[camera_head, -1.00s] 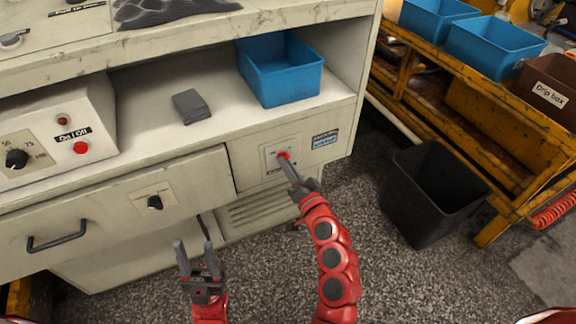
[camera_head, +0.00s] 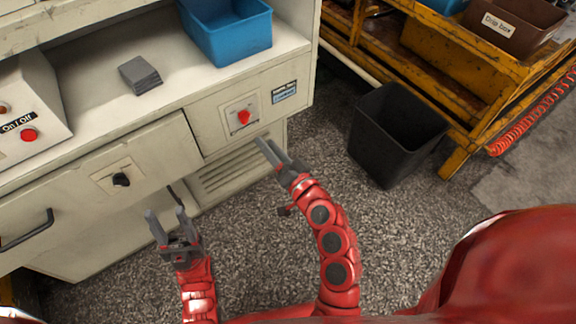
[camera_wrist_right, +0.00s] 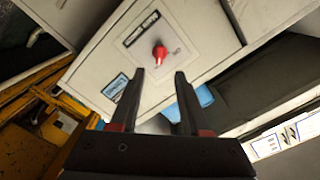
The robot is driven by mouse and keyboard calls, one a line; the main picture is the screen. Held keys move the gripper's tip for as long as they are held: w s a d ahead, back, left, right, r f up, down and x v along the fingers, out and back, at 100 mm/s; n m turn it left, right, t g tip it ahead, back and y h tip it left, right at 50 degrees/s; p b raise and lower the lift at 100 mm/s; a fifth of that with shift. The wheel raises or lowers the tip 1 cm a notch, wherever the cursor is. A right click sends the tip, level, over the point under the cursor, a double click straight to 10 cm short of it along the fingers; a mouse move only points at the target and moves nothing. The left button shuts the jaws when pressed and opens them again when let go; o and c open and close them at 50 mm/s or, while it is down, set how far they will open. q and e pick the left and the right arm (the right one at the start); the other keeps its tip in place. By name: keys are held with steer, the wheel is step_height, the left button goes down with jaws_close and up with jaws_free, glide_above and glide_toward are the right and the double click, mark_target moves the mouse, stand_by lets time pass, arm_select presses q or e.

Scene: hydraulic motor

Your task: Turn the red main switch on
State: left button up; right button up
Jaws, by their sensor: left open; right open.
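The red main switch (camera_head: 243,116) is a red knob on a light square plate on the cabinet's front panel (camera_head: 215,135). In the right wrist view the red knob (camera_wrist_right: 160,53) shows ahead of the fingertips, between their lines. My right gripper (camera_head: 268,146) is open and empty, apart from the knob, below and right of it in the head view; it also shows in the right wrist view (camera_wrist_right: 156,80). My left gripper (camera_head: 166,218) is open and empty in front of the drawer, below the black knob (camera_head: 121,179).
A blue bin (camera_head: 228,30) and a grey block (camera_head: 139,75) sit on the cabinet shelf. A red On/Off button (camera_head: 29,134) is at the left. A black bin (camera_head: 395,135) stands on the floor near a yellow rack (camera_head: 470,95). Floor in front is clear.

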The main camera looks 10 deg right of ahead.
steer(key=p+v, duration=0.1)
steer(key=v, duration=0.7)
steer(key=shift+s, duration=0.1)
